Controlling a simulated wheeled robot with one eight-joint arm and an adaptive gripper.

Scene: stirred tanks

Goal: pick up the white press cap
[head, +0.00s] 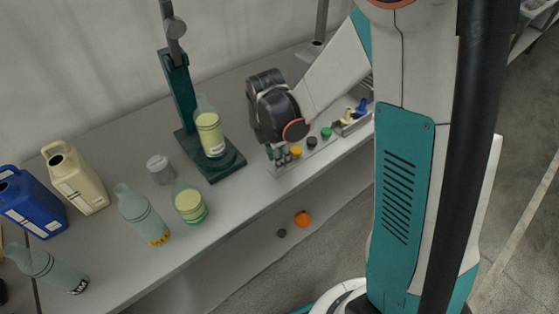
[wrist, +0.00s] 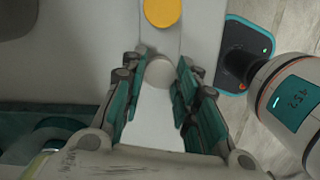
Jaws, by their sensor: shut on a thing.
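The white press cap (wrist: 159,72) shows in the wrist view as a pale round top between the teal fingers of my gripper (wrist: 163,66). My gripper is shut on it, with one finger on each side. In the head view my gripper (head: 280,154) is low over the front part of the bench, beside a row of small caps. The white cap cannot be made out there.
An orange-yellow cap (wrist: 162,12) sits just beyond the fingers. A dark cap (head: 312,141) and a green cap (head: 326,132) follow along the bench (head: 110,262). A green stand (head: 180,95) with a bottle (head: 209,134) rises to the left.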

